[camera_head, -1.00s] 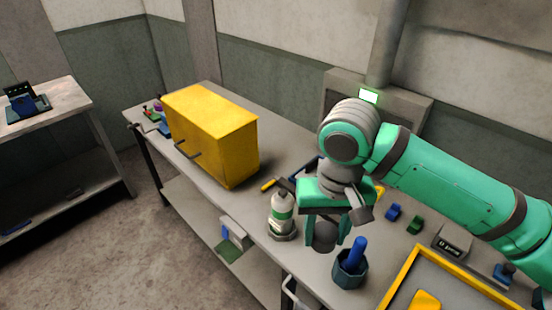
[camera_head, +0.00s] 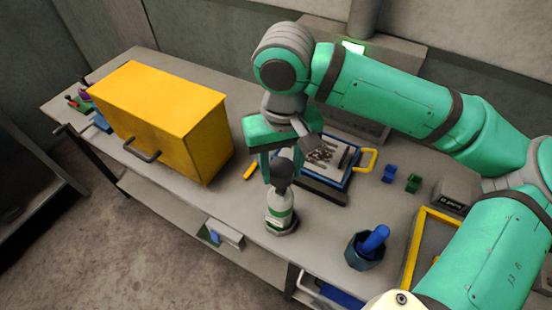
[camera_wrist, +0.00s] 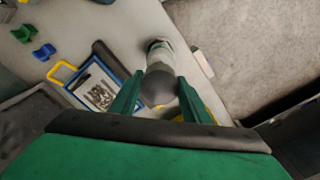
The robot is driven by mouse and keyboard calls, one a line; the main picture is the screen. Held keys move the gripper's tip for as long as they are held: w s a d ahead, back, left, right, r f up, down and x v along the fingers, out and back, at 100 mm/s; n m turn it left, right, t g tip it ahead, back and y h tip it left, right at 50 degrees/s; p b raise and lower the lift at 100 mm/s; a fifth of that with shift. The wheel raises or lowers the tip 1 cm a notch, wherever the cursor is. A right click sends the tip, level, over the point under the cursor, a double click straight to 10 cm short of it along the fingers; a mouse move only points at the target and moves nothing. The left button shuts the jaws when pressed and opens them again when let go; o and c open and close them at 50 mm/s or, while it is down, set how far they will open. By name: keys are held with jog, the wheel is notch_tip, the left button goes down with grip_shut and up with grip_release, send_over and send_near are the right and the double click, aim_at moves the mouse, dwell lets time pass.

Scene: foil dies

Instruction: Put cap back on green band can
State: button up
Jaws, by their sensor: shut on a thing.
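The can (camera_head: 280,203) is pale with a green band and stands upright in a grey round base near the bench's front edge. It also shows beyond my fingers in the wrist view (camera_wrist: 160,54). My gripper (camera_head: 280,165) points down over the can, shut on a dark grey rounded cap (camera_head: 284,174). In the wrist view the cap (camera_wrist: 158,88) sits between the two green fingers and overlaps the can's top. The cap appears in line with the can's neck. I cannot tell whether it touches the neck, because the cap hides it.
A yellow cabinet (camera_head: 160,115) stands to the left on the bench. A blue-framed tray (camera_head: 325,160) lies behind the can. A dark cup with a blue handle (camera_head: 366,248) stands to the right. Blue (camera_head: 389,173) and green (camera_head: 413,184) blocks lie farther back.

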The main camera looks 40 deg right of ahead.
jog(key=shift+f, duration=3)
jog(key=shift+s, duration=0.1)
jog(key=shift+s+a, duration=0.1)
jog(key=shift+a, duration=0.05)
jog(key=shift+f, duration=0.2)
dwell(0.4)
jog(key=o, duration=1.6)
jog(key=shift+c, duration=0.2)
jog(key=shift+r, duration=0.1)
